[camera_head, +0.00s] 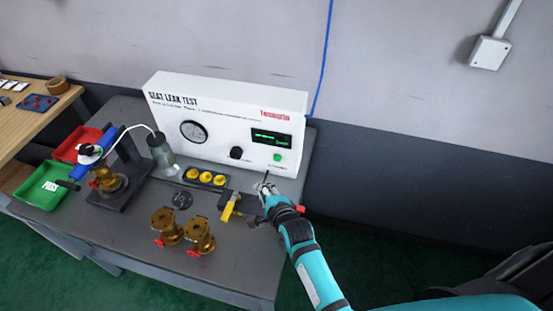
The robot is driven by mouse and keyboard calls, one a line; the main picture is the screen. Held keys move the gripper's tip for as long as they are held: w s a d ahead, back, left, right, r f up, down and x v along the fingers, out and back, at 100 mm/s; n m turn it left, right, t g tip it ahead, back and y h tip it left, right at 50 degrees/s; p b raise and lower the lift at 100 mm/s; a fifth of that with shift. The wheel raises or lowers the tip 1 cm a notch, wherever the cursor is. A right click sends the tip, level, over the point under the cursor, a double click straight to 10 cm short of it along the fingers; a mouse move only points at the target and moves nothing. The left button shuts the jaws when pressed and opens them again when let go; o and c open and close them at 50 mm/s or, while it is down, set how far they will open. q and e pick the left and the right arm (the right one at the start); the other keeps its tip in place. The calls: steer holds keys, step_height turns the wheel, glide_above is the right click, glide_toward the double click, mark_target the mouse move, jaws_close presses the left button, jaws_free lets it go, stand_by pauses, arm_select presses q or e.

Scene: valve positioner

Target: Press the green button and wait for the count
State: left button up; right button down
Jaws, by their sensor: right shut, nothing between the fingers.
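The green button (277,157) is at the lower right of the white SEAT LEAK TEST panel (222,147), under a dark display (272,138) with green characters too small to read. My right gripper (265,183) is shut and empty. It is in front of the panel and a little below the button in the picture, apart from it. The teal right arm comes in from the lower right. My left gripper is not in view.
A brass valve in a fixture (107,180) stands at left beside a clear cylinder (162,155). Two brass valves (200,236) stand at the front. A yellow-handled item (229,208) lies just left of my right gripper. Green (45,187) and red bins are at far left.

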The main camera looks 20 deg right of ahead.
mark_target(277, 158)
steer(key=shift+d, duration=0.15)
steer(key=shift+w+d+f+b, duration=0.1)
steer(key=shift+w+d+b, duration=0.2)
steer(key=shift+w+b, duration=0.2)
steer(key=w+d+b, duration=0.2)
steer(key=w+d, duration=0.2)
steer(key=w, duration=0.2)
steer(key=shift+w+d, duration=0.15)
stand_by(1.2)
steer(key=shift+w+d, duration=0.15)
steer(key=shift+w, duration=0.15)
